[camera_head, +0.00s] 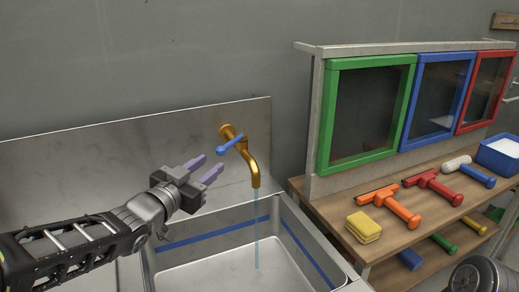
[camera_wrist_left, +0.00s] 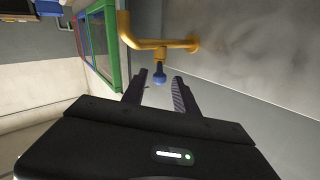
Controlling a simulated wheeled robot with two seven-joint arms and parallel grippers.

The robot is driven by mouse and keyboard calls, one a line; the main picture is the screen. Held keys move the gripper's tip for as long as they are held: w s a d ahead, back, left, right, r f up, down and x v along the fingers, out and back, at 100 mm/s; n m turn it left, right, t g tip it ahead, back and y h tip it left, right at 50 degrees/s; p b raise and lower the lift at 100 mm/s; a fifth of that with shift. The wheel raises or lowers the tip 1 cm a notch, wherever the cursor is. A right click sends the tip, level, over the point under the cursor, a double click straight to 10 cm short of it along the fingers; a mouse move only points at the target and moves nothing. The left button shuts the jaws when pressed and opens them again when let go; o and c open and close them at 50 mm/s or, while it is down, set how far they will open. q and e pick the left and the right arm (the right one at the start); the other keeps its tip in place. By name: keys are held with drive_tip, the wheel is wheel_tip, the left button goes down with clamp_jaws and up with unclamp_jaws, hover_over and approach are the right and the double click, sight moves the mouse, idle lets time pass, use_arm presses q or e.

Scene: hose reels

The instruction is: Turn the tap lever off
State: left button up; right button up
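The brass tap (camera_head: 255,163) sticks out from the steel backsplash, and a thin stream of water (camera_head: 257,230) runs from its spout. Its blue lever (camera_head: 231,145) points out to the left and toward me. My left gripper (camera_head: 213,163) is open and empty, just short of the lever, with its purple-grey fingertips pointing at it. In the left wrist view, the blue end of the lever (camera_wrist_left: 159,78) shows between the tips of my open left gripper (camera_wrist_left: 158,84), and the brass tap (camera_wrist_left: 150,43) is beyond. I cannot tell any contact.
The steel sink basin (camera_head: 215,262) lies below the tap. To the right, a wooden shelf (camera_head: 335,212) holds a yellow sponge stack (camera_head: 364,227), coloured squeegees (camera_head: 390,204) and a blue bin (camera_head: 497,158). Green, blue and red framed panels (camera_head: 368,62) stand behind it.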

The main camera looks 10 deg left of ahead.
sight(218, 153)
use_arm(q)
drive_tip(key=shift+s+a+r+t+h, duration=0.1)
drive_tip(key=shift+s+r+t+h, duration=0.2)
drive_tip(key=shift+r, duration=0.35)
drive_tip(key=shift+w, duration=0.15)
drive_tip(key=shift+p+x, duration=0.45)
drive_tip(key=shift+x, duration=3.45)
drive_tip(key=shift+f, duration=0.15)
clamp_jaws()
